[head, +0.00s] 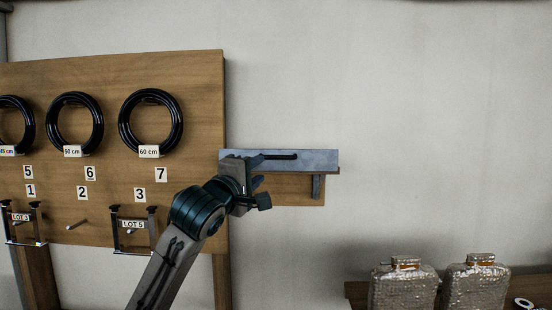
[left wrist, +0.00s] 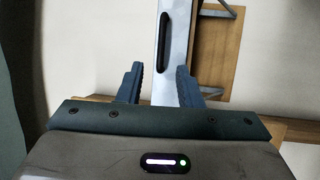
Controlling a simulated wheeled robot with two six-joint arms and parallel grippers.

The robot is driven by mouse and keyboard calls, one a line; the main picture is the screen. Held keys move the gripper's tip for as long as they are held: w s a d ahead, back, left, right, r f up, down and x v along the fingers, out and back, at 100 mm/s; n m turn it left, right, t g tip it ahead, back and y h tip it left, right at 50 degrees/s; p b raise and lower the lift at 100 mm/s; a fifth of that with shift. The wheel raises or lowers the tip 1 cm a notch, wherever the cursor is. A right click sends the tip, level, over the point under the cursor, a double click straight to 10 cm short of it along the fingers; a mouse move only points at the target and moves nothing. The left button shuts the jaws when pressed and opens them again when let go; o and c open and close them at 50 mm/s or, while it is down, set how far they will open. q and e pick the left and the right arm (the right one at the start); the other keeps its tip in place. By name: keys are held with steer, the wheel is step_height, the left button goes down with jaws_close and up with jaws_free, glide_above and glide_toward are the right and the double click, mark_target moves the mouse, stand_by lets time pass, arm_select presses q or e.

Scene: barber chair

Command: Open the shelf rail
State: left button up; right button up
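The shelf rail (head: 318,160) is a grey-blue metal bar with a dark slot-like handle (head: 280,157), mounted on a small wooden wall shelf (head: 290,190) right of the pegboard. In the left wrist view the rail (left wrist: 179,70) runs upright in the picture, with its dark handle (left wrist: 164,38) beyond the fingertips. My left gripper (head: 258,172) is at the left part of the rail, near the handle's left end. In the left wrist view its two fingers (left wrist: 160,82) are apart, one on each side of the rail's near end, with nothing clearly gripped. My right gripper is not in view.
A wooden board (head: 200,90) with black coiled hoses (head: 151,93), number labels and metal hangers (head: 133,230) is at the left. Two silvery wrapped containers (head: 403,288) stand on a low shelf at the lower right. The wall right of the rail is clear.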

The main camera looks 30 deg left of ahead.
mark_target(276, 158)
arm_select(q)
steer(key=p+x, duration=0.5)
steer(key=x, duration=0.3)
steer(key=shift+w+r, duration=0.1)
steer(key=shift+w, duration=0.7)
jaws_close()
